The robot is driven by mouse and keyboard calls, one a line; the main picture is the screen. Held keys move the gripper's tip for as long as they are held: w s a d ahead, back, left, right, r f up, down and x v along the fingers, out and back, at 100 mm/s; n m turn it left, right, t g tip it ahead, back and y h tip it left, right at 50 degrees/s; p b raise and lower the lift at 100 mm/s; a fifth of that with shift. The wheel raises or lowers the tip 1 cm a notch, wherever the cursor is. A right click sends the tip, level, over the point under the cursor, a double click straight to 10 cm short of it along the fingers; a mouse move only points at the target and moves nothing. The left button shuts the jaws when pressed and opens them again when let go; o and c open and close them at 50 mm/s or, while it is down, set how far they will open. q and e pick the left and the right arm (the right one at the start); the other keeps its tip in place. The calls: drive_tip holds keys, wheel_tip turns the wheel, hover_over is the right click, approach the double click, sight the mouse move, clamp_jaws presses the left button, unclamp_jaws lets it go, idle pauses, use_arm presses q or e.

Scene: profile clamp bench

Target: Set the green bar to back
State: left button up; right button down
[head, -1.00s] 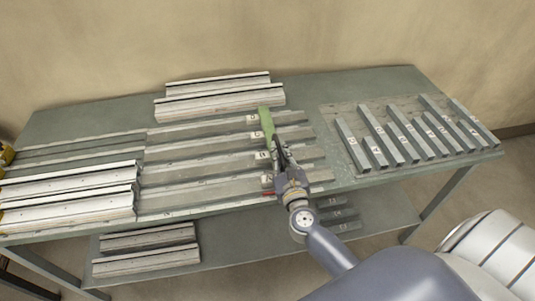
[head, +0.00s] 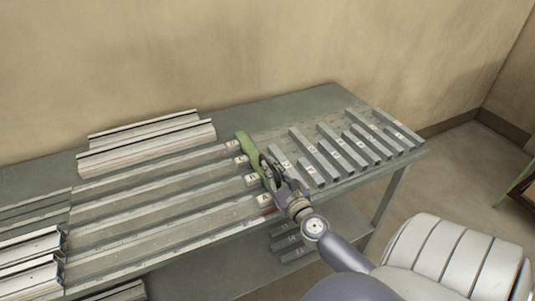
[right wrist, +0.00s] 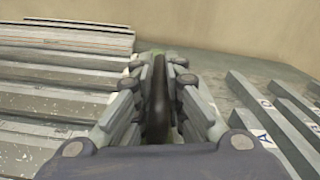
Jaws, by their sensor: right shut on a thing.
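The green bar (head: 248,150) shows in the head view near the middle of the bench, at the right ends of the long profile rows. It slants from back left toward my right gripper. My right gripper (head: 268,171) is shut on it, with the fingers covering its near end. My left gripper is not in view.
Pale profiles (head: 147,146) lie stacked at the back left of the bench (head: 290,106). Several labelled grey bars (head: 314,155) lie close to the right of my gripper. More pieces (head: 286,240) are on the lower shelf. A wall stands behind.

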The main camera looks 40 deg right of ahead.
drive_tip(key=shift+d+r, duration=0.2)
drive_tip(key=shift+d, duration=0.05)
drive_tip(key=c, duration=1.7)
unclamp_jaws()
drive_tip(key=shift+o, duration=0.5)
drive_tip(key=shift+s+d, duration=0.2)
drive_tip(key=shift+a+f, duration=0.1)
drive_tip(key=shift+a, duration=0.2)
drive_tip(key=shift+s, duration=0.15)
drive_tip(key=v, duration=1.1)
drive_tip(key=shift+s, duration=0.3)
